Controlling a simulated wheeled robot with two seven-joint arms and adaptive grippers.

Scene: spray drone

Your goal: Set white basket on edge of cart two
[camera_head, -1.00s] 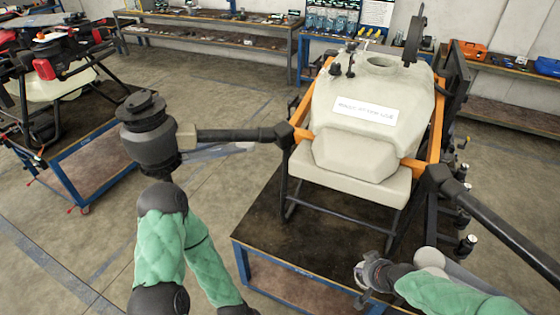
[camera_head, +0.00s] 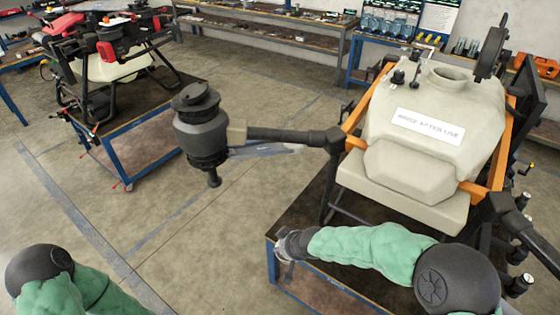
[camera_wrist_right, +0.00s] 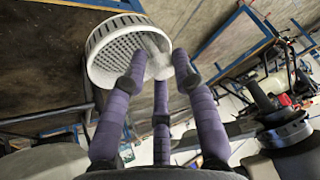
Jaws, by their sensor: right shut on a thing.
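In the right wrist view, a round white basket (camera_wrist_right: 116,54) with a perforated inside lies between the purple fingers of my right gripper (camera_wrist_right: 155,72). The gripper is shut on it, and the fingers hide part of it. In the head view my right gripper (camera_head: 291,246) is over the front left corner of the near cart (camera_head: 302,217), which has a dark top and blue frame. The basket is not clear in that view. A second blue-framed cart (camera_head: 122,128) stands at the far left. My left arm shows at the lower left, with its gripper out of view.
A large drone with a beige tank (camera_head: 430,130) fills the near cart. Its black arm and motor (camera_head: 203,130) stick out leftward over the floor. A red and black drone (camera_head: 110,45) sits on the far cart. Open floor (camera_head: 190,240) lies between the carts.

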